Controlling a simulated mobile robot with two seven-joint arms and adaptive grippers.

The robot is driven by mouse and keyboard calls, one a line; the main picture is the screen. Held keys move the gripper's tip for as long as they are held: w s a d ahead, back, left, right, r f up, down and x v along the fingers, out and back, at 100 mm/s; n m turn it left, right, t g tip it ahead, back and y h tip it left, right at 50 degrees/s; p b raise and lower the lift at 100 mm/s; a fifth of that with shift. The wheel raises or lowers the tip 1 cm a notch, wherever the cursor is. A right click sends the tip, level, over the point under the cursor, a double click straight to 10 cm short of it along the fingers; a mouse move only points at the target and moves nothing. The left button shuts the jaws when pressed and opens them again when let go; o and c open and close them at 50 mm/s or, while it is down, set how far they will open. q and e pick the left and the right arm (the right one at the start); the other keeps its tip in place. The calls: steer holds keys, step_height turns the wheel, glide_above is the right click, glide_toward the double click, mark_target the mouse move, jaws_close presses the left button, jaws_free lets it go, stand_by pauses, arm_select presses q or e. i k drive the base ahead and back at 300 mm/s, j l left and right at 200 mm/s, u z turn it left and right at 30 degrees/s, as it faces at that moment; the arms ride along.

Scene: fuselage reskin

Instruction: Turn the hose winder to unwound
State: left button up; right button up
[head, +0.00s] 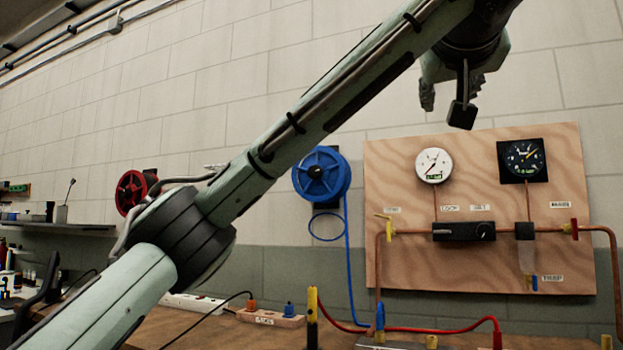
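A blue hose winder (321,176) is mounted on the block wall, in the middle of the head view. Blue hose hangs from it in a loop and runs down to the bench. A second, red reel (131,193) hangs on the wall further left, partly behind my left arm. My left arm crosses the view from the lower left to the upper right. My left gripper (462,112) is at the top right, above and right of the blue winder and apart from it. One dark fingertip shows; its opening cannot be made out. My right gripper is out of view.
A plywood panel (480,270) with two gauges, a regulator and copper pipes is on the wall at right. The wooden bench (250,335) below carries a power strip (192,303), a red hose (440,329) and several fittings. A shelf (60,226) with small items is at left.

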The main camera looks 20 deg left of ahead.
mark_target(315, 173)
steer(key=i+j, duration=0.3)
steer(key=j, duration=0.15)
steer(key=i+j, duration=0.65)
steer(key=j, duration=0.2)
steer(key=i+j, duration=0.3)
steer(key=j, duration=0.15)
steer(key=i+j, duration=0.3)
steer(key=j+z, duration=0.05)
steer(key=j, duration=0.05)
